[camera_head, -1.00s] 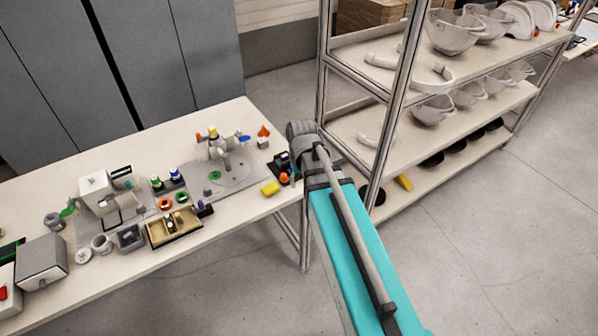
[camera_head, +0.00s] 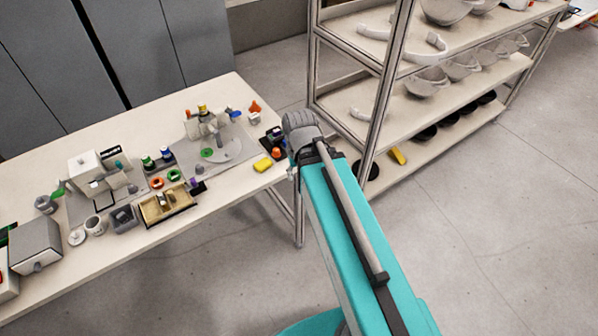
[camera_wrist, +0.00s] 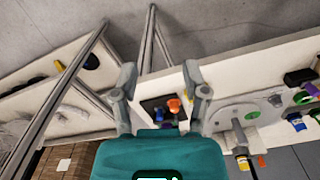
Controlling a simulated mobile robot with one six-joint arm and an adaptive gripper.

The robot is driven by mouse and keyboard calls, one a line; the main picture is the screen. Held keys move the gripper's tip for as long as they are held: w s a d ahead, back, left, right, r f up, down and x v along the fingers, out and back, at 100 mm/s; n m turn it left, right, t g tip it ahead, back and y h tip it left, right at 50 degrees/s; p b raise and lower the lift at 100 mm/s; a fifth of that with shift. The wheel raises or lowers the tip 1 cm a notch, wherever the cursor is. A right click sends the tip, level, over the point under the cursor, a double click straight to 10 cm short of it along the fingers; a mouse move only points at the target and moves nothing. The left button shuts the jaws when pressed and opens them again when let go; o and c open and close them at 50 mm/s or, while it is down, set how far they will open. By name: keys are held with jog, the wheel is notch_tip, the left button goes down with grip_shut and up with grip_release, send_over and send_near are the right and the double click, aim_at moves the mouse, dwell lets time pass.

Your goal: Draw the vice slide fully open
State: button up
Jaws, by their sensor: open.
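I cannot tell for sure which thing on the bench is the vice, and no slide can be made out. A small dark fixture with blue and orange parts (camera_head: 272,142) sits at the bench's right end. In the wrist view this fixture (camera_wrist: 166,108) shows between my fingers, beyond them. My gripper (camera_wrist: 160,72) is open and empty, its two grey fingers wide apart. In the head view my teal arm reaches toward the bench's right end, and the gripper is hidden behind the wrist.
The bench (camera_head: 118,139) also holds a round-plate fixture (camera_head: 226,150), a white machine (camera_head: 88,172), a brown tray (camera_head: 168,205) and a yellow block (camera_head: 263,164). Floor is clear in front.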

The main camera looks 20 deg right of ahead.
jog(key=shift+w, duration=0.1)
jog(key=w+r+p, duration=0.1)
jog(key=w, duration=1)
jog(key=w+d+r+p, duration=0.1)
jog(key=w+r+p, duration=0.1)
jog(key=w, duration=1)
jog(key=shift+w+d+r, duration=0.2)
jog(key=shift+w+r, duration=0.05)
jog(key=shift+f, duration=0.15)
notch_tip(320, 180, down, 14)
jog(key=b, duration=1.3)
jog(key=shift+r, duration=0.25)
jog(key=shift+c, duration=0.3)
grip_shut()
jog(key=shift+s, duration=0.1)
